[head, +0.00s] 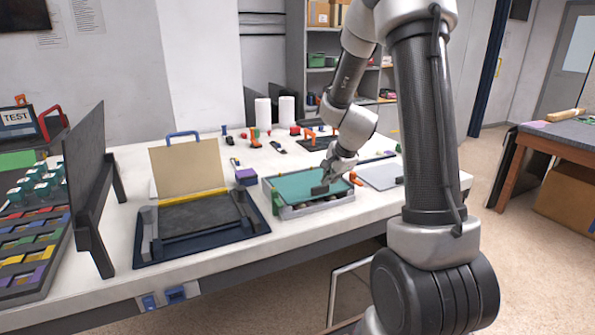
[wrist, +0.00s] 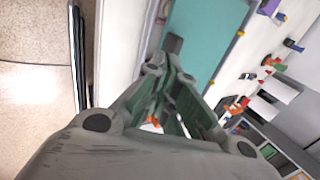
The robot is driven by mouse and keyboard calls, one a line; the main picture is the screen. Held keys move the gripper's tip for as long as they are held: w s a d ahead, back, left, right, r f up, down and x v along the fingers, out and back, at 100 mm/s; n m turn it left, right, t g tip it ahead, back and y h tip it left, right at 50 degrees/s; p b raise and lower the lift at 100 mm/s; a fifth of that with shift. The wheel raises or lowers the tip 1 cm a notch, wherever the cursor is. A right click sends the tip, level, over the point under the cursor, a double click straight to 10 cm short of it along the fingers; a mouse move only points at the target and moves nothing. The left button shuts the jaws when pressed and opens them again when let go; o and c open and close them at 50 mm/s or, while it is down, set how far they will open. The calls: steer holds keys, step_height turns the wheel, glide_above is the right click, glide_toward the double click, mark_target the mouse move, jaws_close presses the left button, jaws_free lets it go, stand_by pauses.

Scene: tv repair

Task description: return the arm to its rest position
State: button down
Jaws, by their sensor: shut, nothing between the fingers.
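My gripper (head: 322,186) is over the right part of a teal-topped tray (head: 289,211) on the white workbench. I cannot tell from the head view whether its fingertips touch the tray. In the wrist view, my gripper (wrist: 170,65) has its fingers together with nothing held, and the teal surface (wrist: 205,40) lies just beyond the tips. My arm reaches up from the right of the head view, bends over, and comes down to the tray.
The white workbench (head: 330,229) holds a dark stand with a raised tan panel (head: 188,166) left of the tray. A tall dark panel (head: 85,165) stands further left. A grey plate (head: 381,176) lies right of the tray.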

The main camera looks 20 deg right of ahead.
steer(key=s+a+f+n+g+y, duration=0.1)
steer(key=s+a+f+n+g, duration=0.15)
steer(key=s+n, duration=0.3)
steer(key=s+a+r+n, duration=0.2)
steer(key=s+r+n, duration=0.4)
steer(key=s+r, duration=0.4)
steer(key=s+a+r+n+h, duration=0.1)
steer(key=s+r+n, duration=0.5)
steer(key=s, duration=0.9)
step_height(320, 180, up, 4)
steer(key=shift+a+f+t, duration=0.1)
steer(key=shift+a+t, duration=0.25)
steer(key=shift+a, duration=0.5)
steer(key=shift+s, duration=0.1)
